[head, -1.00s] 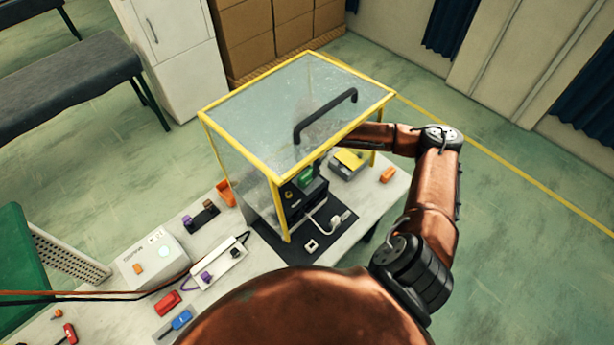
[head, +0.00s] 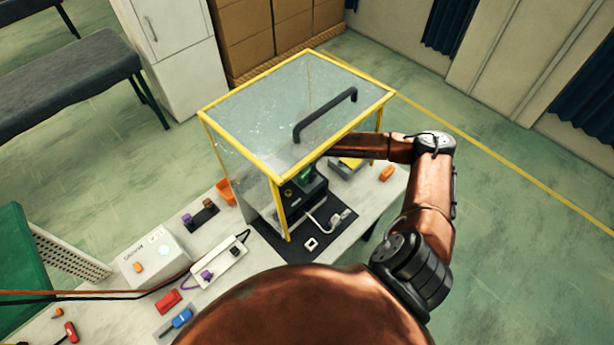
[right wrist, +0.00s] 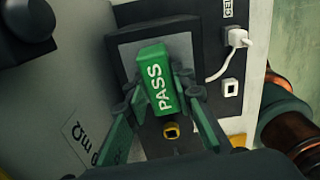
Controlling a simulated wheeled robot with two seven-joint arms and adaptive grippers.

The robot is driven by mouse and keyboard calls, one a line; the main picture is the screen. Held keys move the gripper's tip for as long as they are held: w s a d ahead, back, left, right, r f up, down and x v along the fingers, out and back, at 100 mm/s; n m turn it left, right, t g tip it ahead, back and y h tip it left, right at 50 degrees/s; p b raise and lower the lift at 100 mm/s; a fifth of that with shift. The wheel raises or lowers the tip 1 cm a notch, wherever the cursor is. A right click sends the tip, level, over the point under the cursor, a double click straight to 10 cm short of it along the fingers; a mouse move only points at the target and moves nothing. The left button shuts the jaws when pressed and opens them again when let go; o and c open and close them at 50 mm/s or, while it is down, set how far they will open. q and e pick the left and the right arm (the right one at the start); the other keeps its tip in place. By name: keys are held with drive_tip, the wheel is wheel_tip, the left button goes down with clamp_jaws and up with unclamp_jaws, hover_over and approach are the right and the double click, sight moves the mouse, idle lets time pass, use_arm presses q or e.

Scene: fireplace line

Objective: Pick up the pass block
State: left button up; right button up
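The pass block (right wrist: 155,78) is a green block with white "PASS" lettering. It stands by the black device in the right wrist view. In the head view a small green patch of it (head: 304,174) shows through the clear guard. My right gripper (right wrist: 160,92) has its two fingers on either side of the block, very close to its sides. I cannot tell whether they press on it. In the head view the guard and my forearm largely hide this gripper. My left gripper is out of view.
The yellow-framed clear guard (head: 235,97) with a black handle (head: 325,115) stands over the black device (head: 305,198). A white plug and cable (right wrist: 238,38) lie beside the block. Orange pieces, a grey box and a white power strip (head: 218,264) are on the bench.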

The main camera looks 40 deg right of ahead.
clamp_jaws()
drive_tip(key=shift+r, duration=0.1)
